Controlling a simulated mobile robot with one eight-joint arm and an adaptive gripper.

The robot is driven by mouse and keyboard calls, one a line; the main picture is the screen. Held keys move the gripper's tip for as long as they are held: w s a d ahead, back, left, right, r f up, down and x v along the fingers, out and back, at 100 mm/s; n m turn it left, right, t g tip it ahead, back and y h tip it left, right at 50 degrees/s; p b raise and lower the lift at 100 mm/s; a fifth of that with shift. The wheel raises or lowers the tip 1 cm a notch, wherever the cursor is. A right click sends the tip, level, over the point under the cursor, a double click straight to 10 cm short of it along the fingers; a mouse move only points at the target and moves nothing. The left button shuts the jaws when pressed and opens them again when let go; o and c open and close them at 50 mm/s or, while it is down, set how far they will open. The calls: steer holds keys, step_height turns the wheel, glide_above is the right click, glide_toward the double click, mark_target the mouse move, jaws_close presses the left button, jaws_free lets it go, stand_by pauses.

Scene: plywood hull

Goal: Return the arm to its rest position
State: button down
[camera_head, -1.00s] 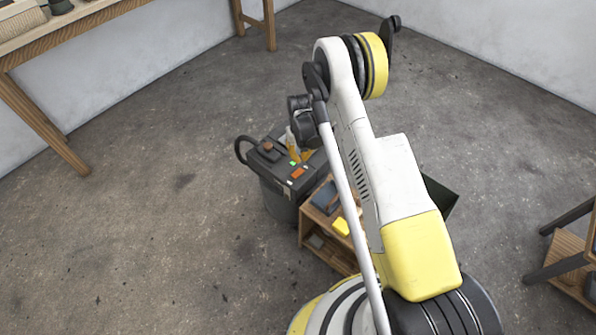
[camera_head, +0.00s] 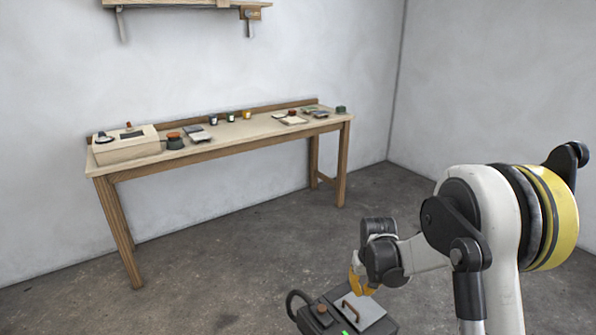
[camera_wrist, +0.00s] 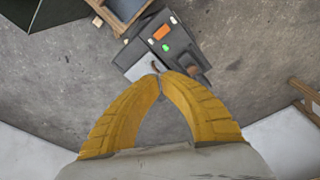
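My arm stands at the right of the head view, white and yellow with dark joints, and its forearm reaches left. My gripper (camera_head: 360,284) has orange-yellow fingers that point down above a dark machine with a light lid panel. In the wrist view my gripper (camera_wrist: 159,75) shows its two fingertips together, with a gap only further back between the curved fingers. I see nothing held between them. A small brown handle (camera_head: 350,310) on the panel lies just below the fingers; whether they touch it I cannot tell.
The dark machine (camera_head: 318,318) has a curved black hose at its left. A wooden workbench (camera_head: 240,135) with a beige box and several small items stands along the wall. A shelf (camera_head: 185,4) hangs above it. The concrete floor (camera_head: 220,245) before the bench is clear.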

steer(key=s+r+t, duration=0.4)
steer(key=s+r, duration=1.4)
steer(key=r, duration=0.4)
steer(key=s+t, duration=0.1)
steer(key=s, duration=0.8)
steer(key=shift+s+m, duration=0.3)
steer(key=shift+s, duration=0.05)
